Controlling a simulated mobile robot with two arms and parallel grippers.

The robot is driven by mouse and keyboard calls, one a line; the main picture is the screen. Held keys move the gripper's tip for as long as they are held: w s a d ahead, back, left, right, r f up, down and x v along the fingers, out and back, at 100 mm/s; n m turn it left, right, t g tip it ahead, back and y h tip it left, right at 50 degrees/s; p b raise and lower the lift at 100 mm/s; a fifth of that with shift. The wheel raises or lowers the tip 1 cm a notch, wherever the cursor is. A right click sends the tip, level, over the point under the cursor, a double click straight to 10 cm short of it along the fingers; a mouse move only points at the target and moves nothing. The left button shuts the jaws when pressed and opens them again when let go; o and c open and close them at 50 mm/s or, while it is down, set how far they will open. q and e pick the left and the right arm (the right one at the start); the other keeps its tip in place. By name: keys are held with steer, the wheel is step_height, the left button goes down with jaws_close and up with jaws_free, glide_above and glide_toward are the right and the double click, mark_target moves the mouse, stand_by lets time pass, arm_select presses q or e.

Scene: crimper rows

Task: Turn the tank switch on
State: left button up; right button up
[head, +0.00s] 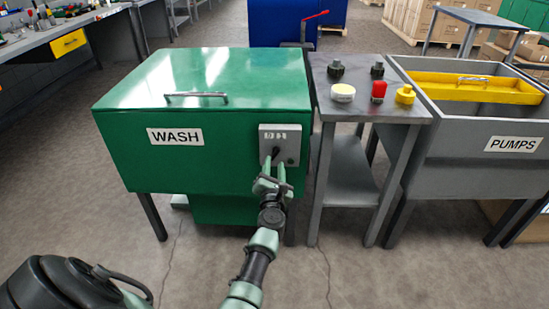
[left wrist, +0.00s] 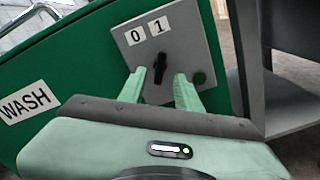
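The green tank (head: 150,110) marked WASH has a grey switch box (head: 292,133) on its front right. The box also shows in the left wrist view (left wrist: 194,48), with labels 0 and 1 above a black switch knob (left wrist: 160,72). The knob stands roughly upright in that view; I cannot tell for sure which label it marks. A dark green round lamp (left wrist: 199,78) sits at the lower right and looks unlit. My left gripper (head: 273,166) is at the box, its fingers (left wrist: 160,86) open on either side of the knob, with small gaps visible. My right gripper is not in view.
A grey stand (head: 329,98) next to the tank holds several knobs and buttons, including a red one (head: 378,91). A grey PUMPS basin (head: 470,125) stands at right. A workbench (head: 30,42) is at the far left. The floor in front is clear.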

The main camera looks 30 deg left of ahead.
arm_select(q)
steer(key=shift+v, duration=1.75)
